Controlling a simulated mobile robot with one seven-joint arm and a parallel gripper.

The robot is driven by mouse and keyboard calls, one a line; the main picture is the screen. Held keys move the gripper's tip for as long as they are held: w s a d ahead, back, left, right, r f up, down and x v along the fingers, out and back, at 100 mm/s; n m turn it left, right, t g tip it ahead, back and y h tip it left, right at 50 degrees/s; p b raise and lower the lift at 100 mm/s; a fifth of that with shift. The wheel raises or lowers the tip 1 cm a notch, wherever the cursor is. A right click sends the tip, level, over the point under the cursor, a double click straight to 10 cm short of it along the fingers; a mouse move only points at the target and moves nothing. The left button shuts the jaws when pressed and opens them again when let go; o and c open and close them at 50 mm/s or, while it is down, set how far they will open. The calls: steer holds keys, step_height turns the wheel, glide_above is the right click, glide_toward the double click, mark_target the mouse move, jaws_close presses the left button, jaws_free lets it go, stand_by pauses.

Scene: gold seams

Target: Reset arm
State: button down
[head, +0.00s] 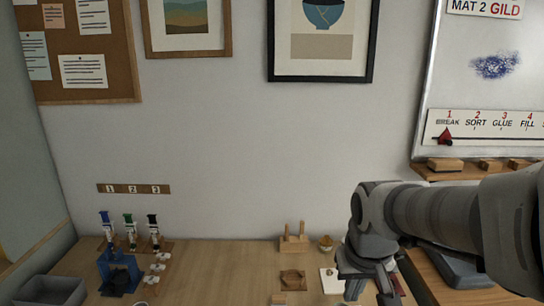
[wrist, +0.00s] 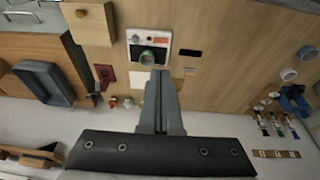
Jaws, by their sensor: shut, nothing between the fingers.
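My gripper (wrist: 159,78) shows in the wrist view with its two fingers together and nothing between them. It points over the wooden table (wrist: 225,50), near a small white device with a green ring (wrist: 148,57). I cannot tell its exact height above the table. In the head view my arm reaches in from the right and bends down over the table's right part, hiding what lies behind it.
Three syringe-like tubes (head: 130,230) stand at the table's left, by a blue stand (head: 118,272) and a grey bin (head: 50,290). A wooden holder (head: 293,238) stands by the wall. A dark blue tray (wrist: 45,84) lies to one side. The table's middle is mostly clear.

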steer(key=s+r+t, duration=0.2)
steer(key=s+r, duration=0.3)
steer(key=s, duration=0.5)
steer(key=shift+s+a+r, duration=0.15)
steer(key=shift+s+a, duration=0.05)
steer(key=shift+s, duration=0.15)
stand_by(0.3)
